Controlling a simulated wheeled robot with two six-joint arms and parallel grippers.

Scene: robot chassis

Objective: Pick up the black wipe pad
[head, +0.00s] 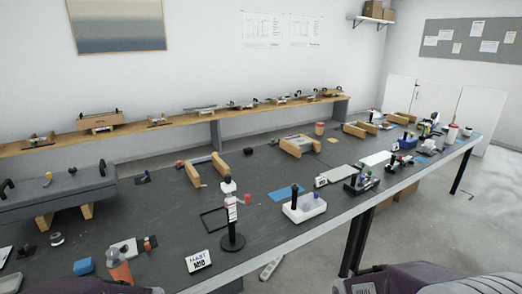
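I cannot make out the black wipe pad for certain among the small dark items on the long dark grey workbench (262,180). A small flat dark piece (142,178) lies at the bench's left, near its back edge, and could be it. Another small dark item (26,251) lies at the near left. Neither gripper shows. Only dark parts of my arms come in at the bottom edge, at lower left and lower right, and they look apart from these items.
A grey case (62,196) rests on wooden blocks at left. Clear bench top (262,180) lies in the middle.

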